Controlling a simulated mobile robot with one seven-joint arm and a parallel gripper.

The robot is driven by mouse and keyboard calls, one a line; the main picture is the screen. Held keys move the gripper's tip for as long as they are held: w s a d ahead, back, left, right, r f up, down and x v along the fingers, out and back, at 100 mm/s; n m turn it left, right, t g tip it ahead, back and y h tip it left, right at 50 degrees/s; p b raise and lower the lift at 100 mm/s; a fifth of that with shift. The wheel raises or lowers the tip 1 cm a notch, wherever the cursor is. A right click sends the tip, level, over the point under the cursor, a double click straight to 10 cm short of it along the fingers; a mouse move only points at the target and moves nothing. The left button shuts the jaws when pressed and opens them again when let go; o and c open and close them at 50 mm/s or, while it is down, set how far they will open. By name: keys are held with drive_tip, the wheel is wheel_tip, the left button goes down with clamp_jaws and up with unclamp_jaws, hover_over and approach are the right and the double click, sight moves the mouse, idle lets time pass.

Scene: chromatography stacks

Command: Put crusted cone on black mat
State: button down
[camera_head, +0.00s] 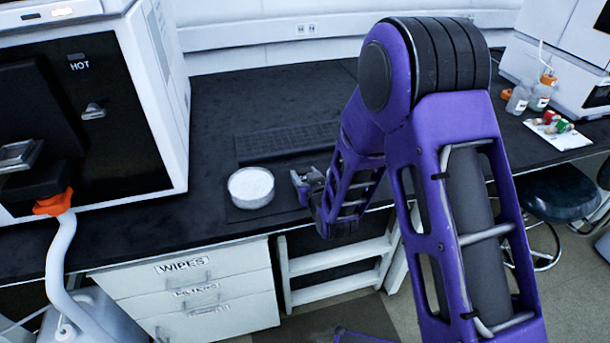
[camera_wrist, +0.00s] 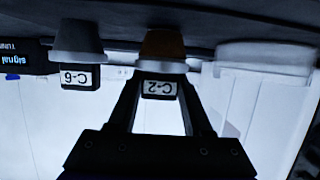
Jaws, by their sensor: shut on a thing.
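My gripper (camera_wrist: 160,72) is shut on a brown-orange cone (camera_wrist: 162,45) with a "C-2" label, seen upside down in the wrist view. The labels of the cones read inverted there. A grey cone (camera_wrist: 80,38) labelled "C-6" is to its left, apart from it. In the head view my gripper (camera_head: 306,183) is low over the dark bench, just right of the white dish; the cones are too small or hidden there. A thin dark sheet, which may be the black mat (camera_head: 238,214), lies at the dish's foot; its outline is hard to tell.
The round white dish (camera_head: 251,188) stands close to my gripper; it also shows in the wrist view (camera_wrist: 262,60). A dark keyboard-like panel (camera_head: 286,142) lies behind it. A large instrument (camera_head: 95,110) stands at left. Bottles (camera_head: 518,100) and a small tray (camera_head: 575,143) are at right.

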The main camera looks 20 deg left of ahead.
drive_tip(key=shift+f, duration=0.1)
drive_tip(key=shift+c, duration=1.6)
unclamp_jaws()
drive_tip(key=v, duration=1.2)
drive_tip(key=shift+p, duration=0.3)
